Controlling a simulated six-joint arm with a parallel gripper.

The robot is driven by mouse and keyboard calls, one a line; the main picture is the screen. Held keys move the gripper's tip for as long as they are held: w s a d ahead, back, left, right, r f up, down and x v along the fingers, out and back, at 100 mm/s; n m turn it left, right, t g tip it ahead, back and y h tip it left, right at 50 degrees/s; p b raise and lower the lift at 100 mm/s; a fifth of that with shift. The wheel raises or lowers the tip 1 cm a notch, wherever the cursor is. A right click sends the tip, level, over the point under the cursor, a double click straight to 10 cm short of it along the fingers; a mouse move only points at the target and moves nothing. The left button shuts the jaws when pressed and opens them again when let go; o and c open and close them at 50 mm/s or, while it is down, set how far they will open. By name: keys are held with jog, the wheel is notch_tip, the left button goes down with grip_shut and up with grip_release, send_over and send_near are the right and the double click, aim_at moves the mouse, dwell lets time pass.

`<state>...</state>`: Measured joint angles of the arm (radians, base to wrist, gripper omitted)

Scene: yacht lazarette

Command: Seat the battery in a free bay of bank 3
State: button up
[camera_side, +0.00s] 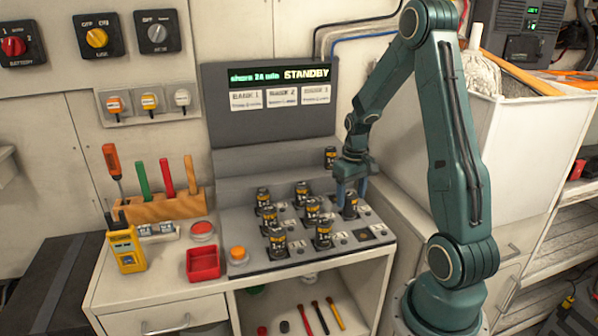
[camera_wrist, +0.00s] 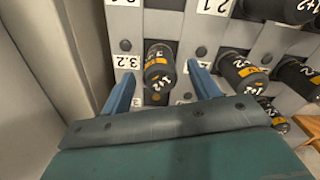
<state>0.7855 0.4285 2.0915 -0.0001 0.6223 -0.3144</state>
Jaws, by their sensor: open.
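A black battery with an orange band (camera_wrist: 158,70) stands between the fingers of my gripper (camera_wrist: 160,78) in the wrist view, next to the label 3.2 (camera_wrist: 127,62). The fingers are open, one on each side, with a gap visible. In the side view my gripper (camera_side: 350,185) points down over this battery (camera_side: 350,208) in the right column of the bank panel (camera_side: 290,255). A dark, empty bay (camera_side: 366,234) shows in front of it in the same column. Whether the battery is fully seated cannot be told.
Other batteries (camera_side: 277,243) fill the left and middle columns close by. One battery (camera_side: 330,157) stands behind my gripper on the back ledge. A display (camera_side: 280,75) reads STANDBY. An orange button (camera_side: 238,254), red tray (camera_side: 203,262) and yellow meter (camera_side: 125,250) are on the left.

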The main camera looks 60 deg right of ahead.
notch_tip(320, 180, up, 10)
jog(key=shift+r, duration=0.2)
dwell(0.8)
jog(key=a+r+n+t+h, duration=0.1)
jog(key=a+r, duration=0.3)
jog(key=a, duration=0.3)
jog(key=a+r+n+t, duration=0.1)
jog(key=a+r, duration=0.3)
jog(key=a, duration=0.4)
jog(key=s+a+r+n+t+y, duration=0.1)
jog(key=s+a+n+t, duration=0.2)
jog(key=s+a, duration=0.6)
jog(key=a, duration=0.3)
jog(key=shift+s+r+t, duration=0.2)
jog(key=shift+r+t, duration=0.1)
